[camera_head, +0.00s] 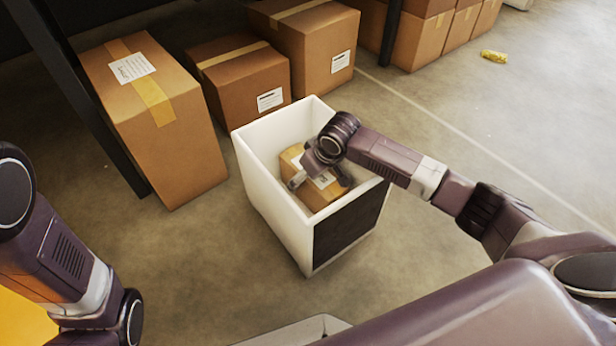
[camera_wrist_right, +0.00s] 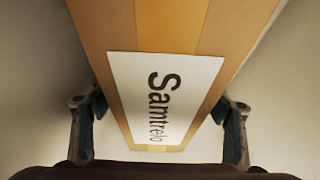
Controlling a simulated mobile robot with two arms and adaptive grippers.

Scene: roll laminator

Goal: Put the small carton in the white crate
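The small carton (camera_head: 317,186) is brown with a tan tape strip and a white label. It is tilted inside the white crate (camera_head: 276,206), below rim level at the back; whether it touches the floor of the crate is hidden. My right gripper (camera_head: 321,183) reaches down into the crate with a finger on each side of the carton. In the right wrist view, the carton (camera_wrist_right: 215,28) fills the space between the fingers, and both pads meet its sides. Its label reads "Samtrelo". My left arm shows at the left edge, but its gripper is out of frame.
Large taped cartons stand behind and left of the crate: a tall one (camera_head: 165,130), a middle one (camera_head: 238,82) and another (camera_head: 309,46). A dark post (camera_head: 85,95) stands at the left. A yellow item (camera_head: 494,56) lies on the open floor at right.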

